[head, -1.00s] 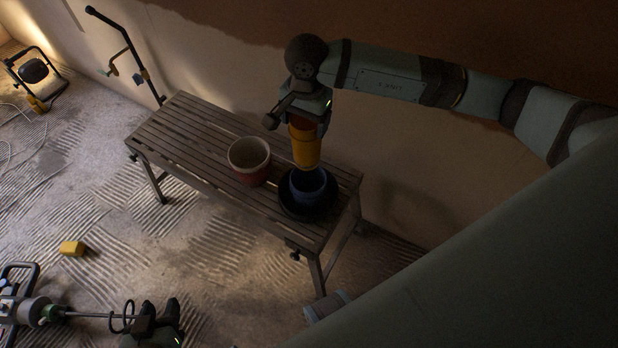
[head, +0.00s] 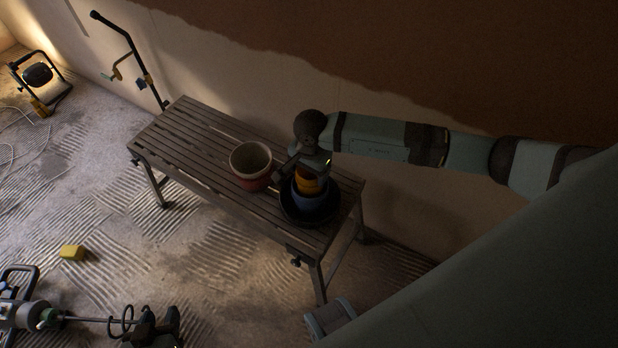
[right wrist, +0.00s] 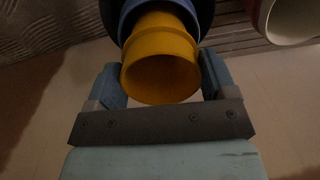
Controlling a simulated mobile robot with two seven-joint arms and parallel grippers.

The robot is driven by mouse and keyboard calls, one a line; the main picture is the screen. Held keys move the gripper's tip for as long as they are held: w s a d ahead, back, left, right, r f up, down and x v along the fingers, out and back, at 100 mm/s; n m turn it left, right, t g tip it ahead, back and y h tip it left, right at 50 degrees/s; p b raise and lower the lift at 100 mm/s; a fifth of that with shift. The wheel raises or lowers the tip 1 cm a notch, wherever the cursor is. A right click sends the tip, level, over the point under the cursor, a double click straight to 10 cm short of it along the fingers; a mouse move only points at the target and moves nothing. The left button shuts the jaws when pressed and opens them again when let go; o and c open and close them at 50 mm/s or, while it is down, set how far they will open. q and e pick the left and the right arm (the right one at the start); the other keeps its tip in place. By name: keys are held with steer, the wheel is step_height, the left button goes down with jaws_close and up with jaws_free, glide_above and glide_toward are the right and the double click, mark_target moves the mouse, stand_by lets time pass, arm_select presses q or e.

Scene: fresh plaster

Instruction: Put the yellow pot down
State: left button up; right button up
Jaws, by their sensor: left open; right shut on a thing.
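The yellow pot (head: 309,182) is at the right end of the slatted bench, its lower part inside the blue pot (head: 312,200). In the right wrist view the yellow pot (right wrist: 160,62) opens toward the camera, between the two fingers. My right gripper (head: 303,176) is shut on the yellow pot; it also shows in the right wrist view (right wrist: 165,85). The blue pot stands in a dark round dish (head: 325,217). Whether the yellow pot rests on the blue pot's bottom is hidden.
A red pot with a pale inside (head: 251,166) stands left of the blue pot on the bench (head: 195,140). The bench's left half is clear. A wall runs close behind it. A yellow block (head: 72,252) and a work lamp (head: 38,75) are on the floor.

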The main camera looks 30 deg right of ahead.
mark_target(309, 178)
steer(key=shift+f, duration=1.85)
steer(key=shift+f+b, duration=0.3)
steer(key=shift+b, duration=0.2)
steer(key=o, duration=1.1)
